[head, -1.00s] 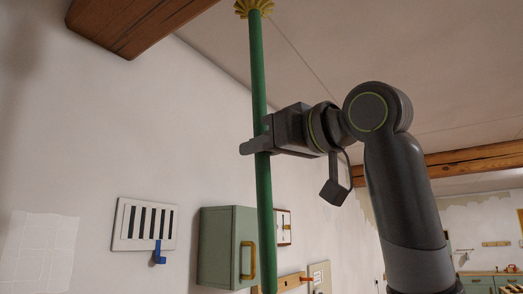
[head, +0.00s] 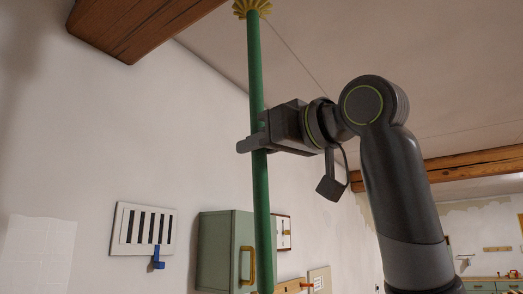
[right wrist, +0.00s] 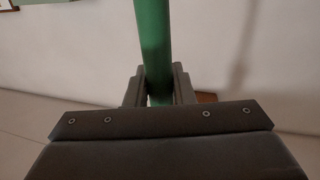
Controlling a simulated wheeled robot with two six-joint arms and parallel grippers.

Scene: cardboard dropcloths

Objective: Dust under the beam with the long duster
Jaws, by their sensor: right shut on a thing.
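The long duster has a green pole (head: 256,75) that stands nearly upright in the head view, with a yellow fringed head (head: 252,8) at the top, partly cut off by the frame edge. My right gripper (head: 252,142) is shut around the pole. In the right wrist view the green pole (right wrist: 153,45) runs between the two fingers (right wrist: 158,88). The wooden beam (head: 130,25) is at the upper left, and the duster head is to the right of its end, apart from it in the picture. My left gripper is not in view.
A green wall cabinet (head: 215,250) hangs low behind the pole. A white slotted vent (head: 143,230) with a blue tab (head: 158,257) is to its left. Another wooden beam (head: 470,165) crosses at right. The wall between the vent and the upper-left beam is bare.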

